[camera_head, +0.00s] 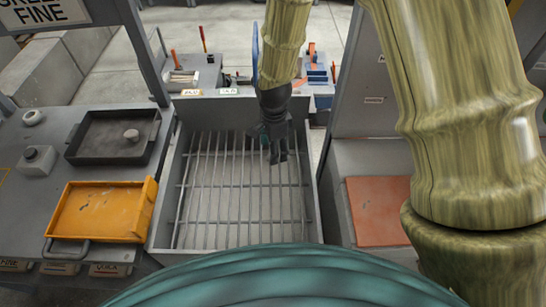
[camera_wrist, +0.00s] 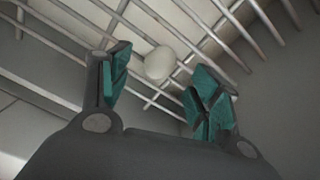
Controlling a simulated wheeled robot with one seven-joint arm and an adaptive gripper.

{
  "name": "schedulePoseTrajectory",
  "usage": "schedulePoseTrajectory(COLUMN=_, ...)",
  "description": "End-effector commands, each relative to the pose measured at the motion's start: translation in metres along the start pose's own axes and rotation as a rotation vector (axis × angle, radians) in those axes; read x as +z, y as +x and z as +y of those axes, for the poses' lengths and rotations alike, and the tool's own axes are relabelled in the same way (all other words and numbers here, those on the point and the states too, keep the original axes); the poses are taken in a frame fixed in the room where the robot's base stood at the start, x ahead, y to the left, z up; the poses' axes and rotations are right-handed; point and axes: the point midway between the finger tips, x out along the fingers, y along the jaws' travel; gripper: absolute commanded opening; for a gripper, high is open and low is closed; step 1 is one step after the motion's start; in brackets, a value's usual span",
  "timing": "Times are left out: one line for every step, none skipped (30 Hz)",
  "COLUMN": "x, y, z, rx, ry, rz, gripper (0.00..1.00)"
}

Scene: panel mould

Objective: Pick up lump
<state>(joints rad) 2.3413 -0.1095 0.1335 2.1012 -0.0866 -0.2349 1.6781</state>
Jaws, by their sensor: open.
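A pale, rounded lump (camera_wrist: 160,63) shows in the wrist view between and beyond my fingertips, at the bars of the mould. I cannot make out whether it rests on the bars or below them. My gripper (camera_wrist: 163,88) is open, its teal finger pads apart with the lump in the gap and not touching it. In the head view my gripper (camera_head: 277,158) points down over the right half of the barred mould (camera_head: 170,190). The lump is not visible there, probably hidden by my gripper.
Metal bars (camera_head: 235,184) form a grid inside the mould, with raised walls around it. A reddish slab (camera_head: 378,210) lies right. Tools and boxes stand behind.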

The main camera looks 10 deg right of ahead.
Motion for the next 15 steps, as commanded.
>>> schedulePoseTrajectory(x=0.0, y=0.002, z=0.001, rx=0.003, ry=-0.002, rz=0.0, gripper=0.62)
schedulePoseTrajectory(x=0.0, y=0.005, z=0.001, rx=0.003, ry=-0.002, rz=0.0, gripper=0.62)
schedulePoseTrajectory(x=0.0, y=0.008, z=0.001, rx=0.003, ry=-0.001, rz=0.0, gripper=0.62)
schedulePoseTrajectory(x=0.0, y=0.01, z=0.001, rx=0.003, ry=0.0, rz=0.0, gripper=0.62)
schedulePoseTrajectory(x=0.0, y=0.013, z=0.0, rx=0.002, ry=-0.001, rz=0.0, gripper=0.62)
schedulePoseTrajectory(x=0.0, y=0.016, z=0.001, rx=0.003, ry=-0.002, rz=0.0, gripper=0.62)
schedulePoseTrajectory(x=0.001, y=0.019, z=0.001, rx=0.003, ry=-0.002, rz=0.0, gripper=0.62)
schedulePoseTrajectory(x=0.001, y=0.021, z=0.001, rx=0.003, ry=-0.001, rz=-0.001, gripper=0.62)
schedulePoseTrajectory(x=0.001, y=0.025, z=0.0, rx=0.002, ry=0.0, rz=0.0, gripper=0.62)
schedulePoseTrajectory(x=0.001, y=0.028, z=0.0, rx=0.002, ry=-0.001, rz=0.0, gripper=0.62)
schedulePoseTrajectory(x=0.001, y=0.031, z=0.0, rx=0.002, ry=-0.002, rz=0.0, gripper=0.62)
schedulePoseTrajectory(x=0.001, y=0.034, z=0.0, rx=0.002, ry=-0.002, rz=0.0, gripper=0.62)
schedulePoseTrajectory(x=0.001, y=0.035, z=0.0, rx=0.002, ry=-0.002, rz=0.0, gripper=0.62)
schedulePoseTrajectory(x=0.001, y=0.037, z=0.001, rx=0.002, ry=-0.001, rz=0.0, gripper=0.62)
schedulePoseTrajectory(x=0.001, y=0.04, z=0.001, rx=0.002, ry=-0.001, rz=0.0, gripper=0.62)
